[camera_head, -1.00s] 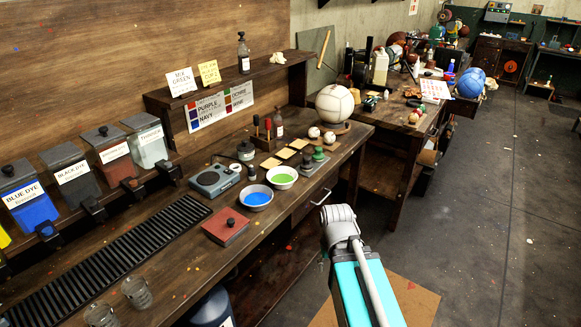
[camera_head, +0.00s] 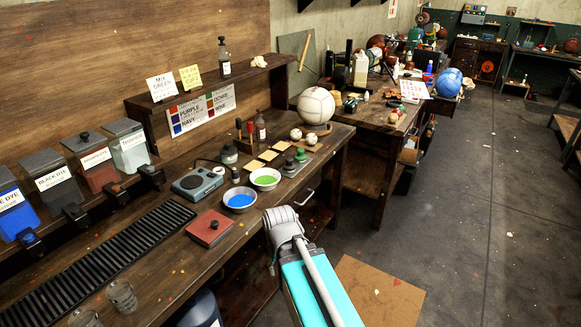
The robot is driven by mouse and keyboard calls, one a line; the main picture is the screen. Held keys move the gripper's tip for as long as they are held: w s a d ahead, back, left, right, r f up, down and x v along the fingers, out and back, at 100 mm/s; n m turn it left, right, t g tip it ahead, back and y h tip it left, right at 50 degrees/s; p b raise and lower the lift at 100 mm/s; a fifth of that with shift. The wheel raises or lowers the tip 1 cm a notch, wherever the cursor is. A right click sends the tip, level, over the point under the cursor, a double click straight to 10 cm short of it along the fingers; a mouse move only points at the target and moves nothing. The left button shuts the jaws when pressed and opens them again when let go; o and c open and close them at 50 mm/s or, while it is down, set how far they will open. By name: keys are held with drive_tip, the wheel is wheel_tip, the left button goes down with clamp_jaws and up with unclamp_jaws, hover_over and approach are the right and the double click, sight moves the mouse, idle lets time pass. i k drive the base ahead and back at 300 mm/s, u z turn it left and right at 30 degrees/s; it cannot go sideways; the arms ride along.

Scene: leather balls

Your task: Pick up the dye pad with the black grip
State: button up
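Two small round pads with upright grips stand near the far end of the workbench (camera_head: 165,262). One has a dark, seemingly black grip (camera_head: 289,166); the other has a green grip (camera_head: 301,155) and stands just behind it. They are small in view, so their undersides are hard to make out. My arm reaches up from the bottom of the picture in front of the bench. My gripper is not visible, and nothing held shows.
A blue bowl (camera_head: 240,199) and a green bowl (camera_head: 265,179) stand between the red block and the pads. Two small balls and a large white ball (camera_head: 315,106) sit behind the pads. A grey scale (camera_head: 197,184) is left of the bowls. Floor to the right is open.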

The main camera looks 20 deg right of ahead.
sight(289, 166)
drive_tip(key=u, duration=0.1)
drive_tip(key=i, duration=1)
drive_tip(key=z, duration=0.05)
